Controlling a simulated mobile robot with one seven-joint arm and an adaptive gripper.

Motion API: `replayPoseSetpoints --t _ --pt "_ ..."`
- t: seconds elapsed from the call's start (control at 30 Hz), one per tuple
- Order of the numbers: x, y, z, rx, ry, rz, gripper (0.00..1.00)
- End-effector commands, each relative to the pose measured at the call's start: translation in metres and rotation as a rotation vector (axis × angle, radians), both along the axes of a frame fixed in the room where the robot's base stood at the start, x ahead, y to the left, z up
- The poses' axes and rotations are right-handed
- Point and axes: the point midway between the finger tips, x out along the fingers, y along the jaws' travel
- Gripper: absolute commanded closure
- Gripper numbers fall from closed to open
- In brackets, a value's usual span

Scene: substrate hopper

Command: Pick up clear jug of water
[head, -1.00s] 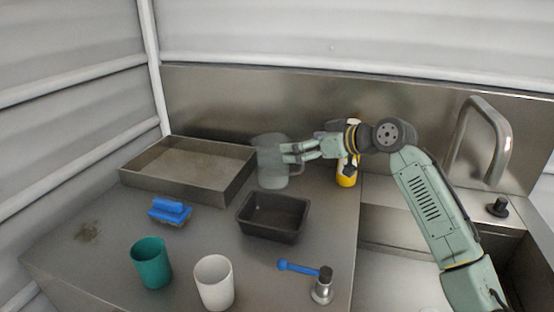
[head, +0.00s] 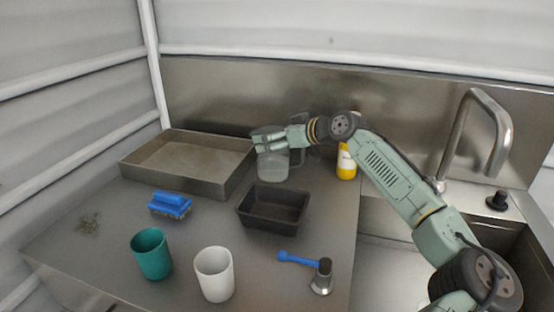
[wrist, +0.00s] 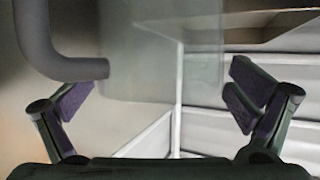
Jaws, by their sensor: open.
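The clear jug of water (head: 272,168) stands on the steel counter, right of the big metal tray and behind the black tub. Its handle is on its right side. My gripper (head: 262,143) is at the upper part of the jug, reaching in from the right. In the wrist view the clear jug (wrist: 165,60) fills the upper middle, with its grey handle at upper left. My gripper's two fingers (wrist: 160,95) are wide apart, one toward each side of the jug. No grip on the jug shows.
A big metal tray (head: 127,172) lies left of the jug. A black tub (head: 273,228) is in front of it. A yellow bottle (head: 346,163) stands at right. A blue brush (head: 170,205), teal cup (head: 151,254), white cup (head: 214,274) and blue-handled tool (head: 298,258) are nearer.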

Motion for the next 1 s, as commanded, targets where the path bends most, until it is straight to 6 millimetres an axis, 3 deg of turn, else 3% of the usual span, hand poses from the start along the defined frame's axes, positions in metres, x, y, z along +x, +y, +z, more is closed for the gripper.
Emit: replayPoseSetpoints --t 0.17,1.0 --pt "-0.0002 -0.0001 0.0004 0.000 0.000 0.000 0.05" --pt "-0.0005 -0.0003 0.0005 0.000 0.000 0.000 0.61"
